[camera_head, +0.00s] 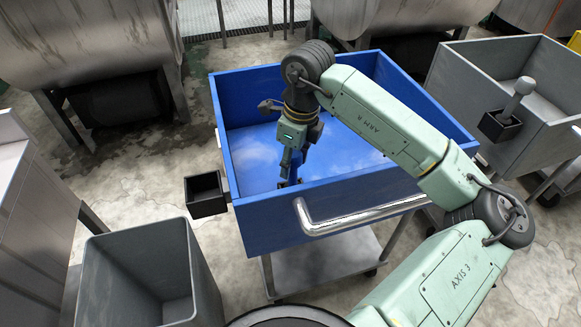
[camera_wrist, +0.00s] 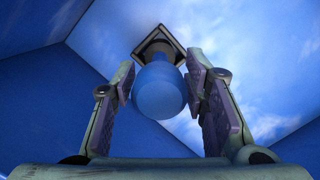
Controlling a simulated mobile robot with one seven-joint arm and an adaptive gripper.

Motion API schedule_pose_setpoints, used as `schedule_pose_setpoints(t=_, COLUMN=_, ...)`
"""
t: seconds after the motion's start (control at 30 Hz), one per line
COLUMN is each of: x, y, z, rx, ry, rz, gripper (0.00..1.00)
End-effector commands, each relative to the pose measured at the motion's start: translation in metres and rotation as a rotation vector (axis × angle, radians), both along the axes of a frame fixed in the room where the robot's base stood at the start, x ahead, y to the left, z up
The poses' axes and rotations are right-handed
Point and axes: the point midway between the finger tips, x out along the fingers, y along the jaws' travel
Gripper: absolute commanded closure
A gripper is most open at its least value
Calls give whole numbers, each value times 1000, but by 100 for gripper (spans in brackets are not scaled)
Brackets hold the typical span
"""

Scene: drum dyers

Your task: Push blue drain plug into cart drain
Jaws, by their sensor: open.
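The blue cart (camera_head: 340,200) stands in the middle of the head view with its bin open at the top. My gripper (camera_head: 289,181) reaches down inside it, near the front wall. In the wrist view my gripper (camera_wrist: 160,78) is open, with a finger on each side of the blue drain plug (camera_wrist: 158,92). The plug's round blue end faces the camera, and a gap shows on its right side. Behind it is a dark square drain frame (camera_wrist: 158,36), partly covered by the plug. I cannot tell how deep the plug sits. The plug is not clear in the head view.
An empty black holder (camera_head: 206,190) hangs on the cart's left side. A grey bin (camera_head: 150,265) stands front left. A grey cart (camera_head: 510,100) at the right has a grey plug (camera_head: 519,95) in its holder. A chrome handle (camera_head: 350,221) runs along the blue cart's front.

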Motion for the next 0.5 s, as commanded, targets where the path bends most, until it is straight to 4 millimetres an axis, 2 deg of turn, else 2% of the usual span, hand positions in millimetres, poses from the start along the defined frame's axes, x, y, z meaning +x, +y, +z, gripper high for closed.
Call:
schedule_pose_setpoints(t=0.1, x=-1, y=-4, z=26, rx=-4, ry=-5, rz=-1, gripper=59)
schedule_pose_setpoints(t=0.3, x=-3, y=-8, z=66, rx=-2, ry=-3, rz=-1, gripper=59)
schedule_pose_setpoints(t=0.5, x=-5, y=-10, z=88, rx=-1, ry=0, rz=0, gripper=59)
